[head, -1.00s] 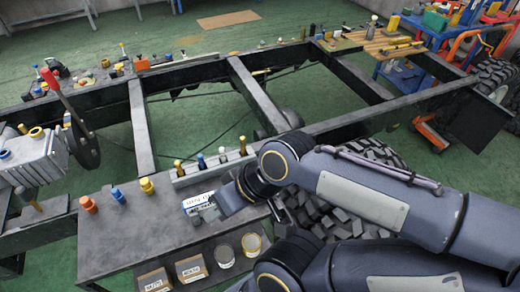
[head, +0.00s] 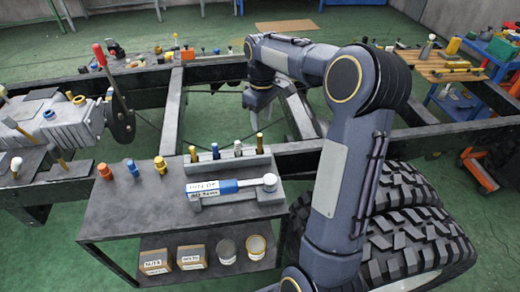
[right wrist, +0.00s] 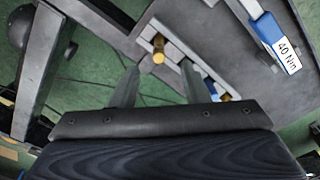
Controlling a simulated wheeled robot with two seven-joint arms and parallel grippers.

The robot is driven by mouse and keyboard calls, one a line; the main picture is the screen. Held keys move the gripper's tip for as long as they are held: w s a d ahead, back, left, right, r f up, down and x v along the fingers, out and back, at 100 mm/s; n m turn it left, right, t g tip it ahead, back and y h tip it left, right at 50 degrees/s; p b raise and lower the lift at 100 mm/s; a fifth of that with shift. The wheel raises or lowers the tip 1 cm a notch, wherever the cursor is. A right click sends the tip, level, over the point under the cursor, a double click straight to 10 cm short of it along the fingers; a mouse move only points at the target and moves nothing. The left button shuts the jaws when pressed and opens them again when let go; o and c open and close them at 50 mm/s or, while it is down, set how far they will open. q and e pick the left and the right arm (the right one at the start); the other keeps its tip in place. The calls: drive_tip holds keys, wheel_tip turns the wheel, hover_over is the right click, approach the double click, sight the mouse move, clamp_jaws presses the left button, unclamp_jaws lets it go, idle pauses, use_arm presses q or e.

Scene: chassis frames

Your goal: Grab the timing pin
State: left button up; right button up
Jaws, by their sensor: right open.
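A grey rack (head: 228,166) on the bench holds several upright pins with gold, blue and white tops. I cannot tell from any marking which is the timing pin. My right gripper (head: 258,103) points down beyond the rack's far edge, apart from the pins. In the right wrist view, my open, empty fingers (right wrist: 160,82) have a gold-topped pin (right wrist: 158,51) ahead between their tips. Another gold top (right wrist: 225,98) shows near the right finger. My left gripper is out of view.
A blue-handled torque wrench (head: 232,187) lies in front of the rack. Orange (head: 105,171), blue (head: 132,168) and yellow (head: 160,165) fittings stand left of it. The dark chassis frame (head: 215,70) runs behind. Large tyres (head: 410,235) are at right.

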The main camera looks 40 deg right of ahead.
sight(260, 135)
drive_tip(key=shift+w+d+f, duration=0.15)
drive_tip(key=shift+f, duration=0.35)
drive_tip(key=f, duration=0.7)
drive_tip(key=shift+w, duration=0.25)
drive_tip(key=shift+r, duration=0.1)
clamp_jaws()
